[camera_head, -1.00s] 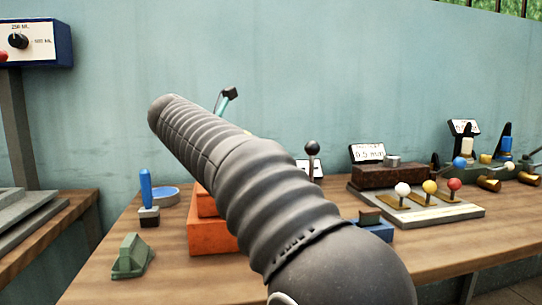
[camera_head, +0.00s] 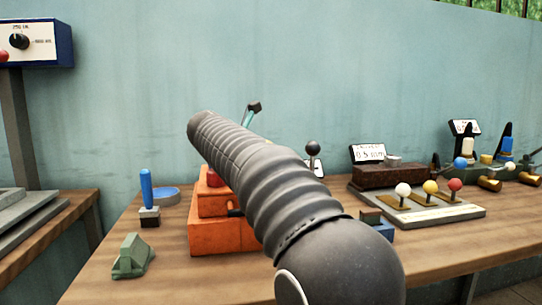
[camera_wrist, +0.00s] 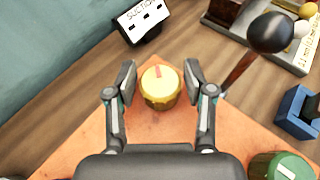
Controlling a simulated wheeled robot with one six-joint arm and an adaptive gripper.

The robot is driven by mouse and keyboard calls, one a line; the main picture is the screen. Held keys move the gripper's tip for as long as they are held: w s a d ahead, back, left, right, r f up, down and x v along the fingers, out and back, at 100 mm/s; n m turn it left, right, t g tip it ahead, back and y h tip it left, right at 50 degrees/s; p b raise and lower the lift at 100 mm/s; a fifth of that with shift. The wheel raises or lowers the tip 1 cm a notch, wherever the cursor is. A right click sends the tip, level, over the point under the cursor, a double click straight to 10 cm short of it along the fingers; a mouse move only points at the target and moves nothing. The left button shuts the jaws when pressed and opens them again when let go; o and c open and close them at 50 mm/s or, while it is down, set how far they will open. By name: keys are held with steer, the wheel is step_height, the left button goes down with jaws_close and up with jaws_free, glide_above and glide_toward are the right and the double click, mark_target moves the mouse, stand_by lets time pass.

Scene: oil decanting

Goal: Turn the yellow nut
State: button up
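The yellow nut (camera_wrist: 160,88) is a round faceted knob with a red mark on its top. It sits on an orange surface in the wrist view. My gripper (camera_wrist: 160,82) is open, with one finger to the left of the nut and one to the right. Gaps show between the nut and both fingers. In the head view my arm hides the nut, and only a small part of my gripper (camera_head: 250,112) shows beyond it. The orange stepped block (camera_head: 208,238) stands on the table there, partly behind my arm.
A green knob (camera_wrist: 282,167) and a blue block (camera_wrist: 298,112) are at lower right. White, yellow and red ball levers (camera_head: 430,187) stand on the table's right side.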

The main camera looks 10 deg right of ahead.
steer(key=c, duration=0.6)
steer(key=shift+w+m+g+h, duration=0.15)
steer(key=shift+m+g+h, duration=0.55)
steer(key=shift+m+g, duration=0.25)
steer(key=shift+m+g+h, duration=0.6)
steer(key=shift+m+g, duration=0.65)
steer(key=o, duration=1.1)
steer(key=shift+o, duration=0.2)
steer(key=shift+a, duration=0.1)
steer(key=shift+v, duration=3.7)
